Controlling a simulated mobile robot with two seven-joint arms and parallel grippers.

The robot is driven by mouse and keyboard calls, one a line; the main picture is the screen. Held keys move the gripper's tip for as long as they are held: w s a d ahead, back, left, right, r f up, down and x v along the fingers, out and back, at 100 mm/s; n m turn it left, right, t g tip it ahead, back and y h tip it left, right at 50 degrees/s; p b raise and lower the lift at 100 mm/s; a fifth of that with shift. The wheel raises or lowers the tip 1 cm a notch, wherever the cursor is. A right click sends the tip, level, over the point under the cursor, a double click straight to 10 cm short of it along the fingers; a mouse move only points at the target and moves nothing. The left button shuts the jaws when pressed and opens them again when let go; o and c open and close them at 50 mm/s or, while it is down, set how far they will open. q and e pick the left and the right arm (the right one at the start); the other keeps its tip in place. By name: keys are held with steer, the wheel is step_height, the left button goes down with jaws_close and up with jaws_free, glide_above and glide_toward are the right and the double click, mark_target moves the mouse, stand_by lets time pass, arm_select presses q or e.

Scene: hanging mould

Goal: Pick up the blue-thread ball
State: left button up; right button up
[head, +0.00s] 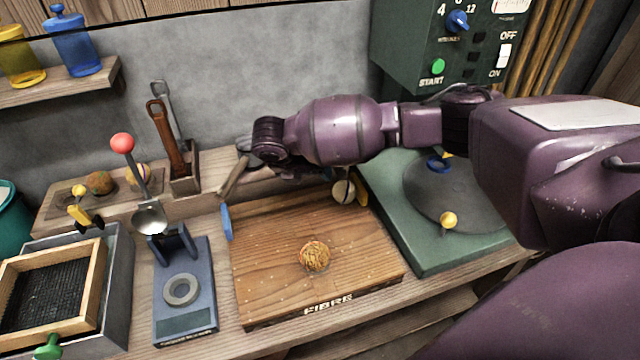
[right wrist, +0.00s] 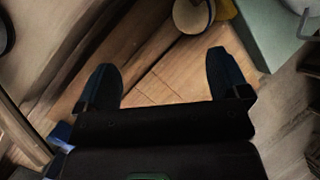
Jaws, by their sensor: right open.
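A cream ball with a dark band (head: 343,191) sits at the back right of the wooden fibre board (head: 260,290). It also shows at the top edge of the right wrist view (right wrist: 191,14); I cannot tell whether its band is blue thread. A brown-yellow fibrous ball (head: 313,257) rests on the middle of the board. A small yellowish ball with dark bluish marks (head: 140,174) sits on the back ledge. My right gripper (right wrist: 163,82) is open and empty over the board's back part, short of the cream ball; the arm mostly hides it in the head view. My left gripper is out of view.
A brown ball (head: 101,182) lies on the back ledge. A green plate with a dark disc (head: 440,255) is right; a blue lever press (head: 185,315) left.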

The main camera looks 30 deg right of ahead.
mark_target(339, 186)
steer(key=d+f+n, duration=0.1)
steer(key=s+d+f+n+g, duration=0.1)
steer(key=s+d+f+n+h+b, duration=0.1)
steer(key=d, duration=0.1)
steer(key=shift+d+f+g, duration=0.1)
steer(key=shift+g, duration=0.2)
steer(key=shift+w+d+f, duration=0.1)
steer(key=shift+d+f, duration=0.2)
steer(key=b+x, duration=0.1)
steer(key=x, duration=0.4)
steer(key=shift+d+r, duration=0.15)
steer(key=shift+d, duration=0.1)
steer(key=shift+r, duration=0.1)
steer(key=c, duration=1.1)
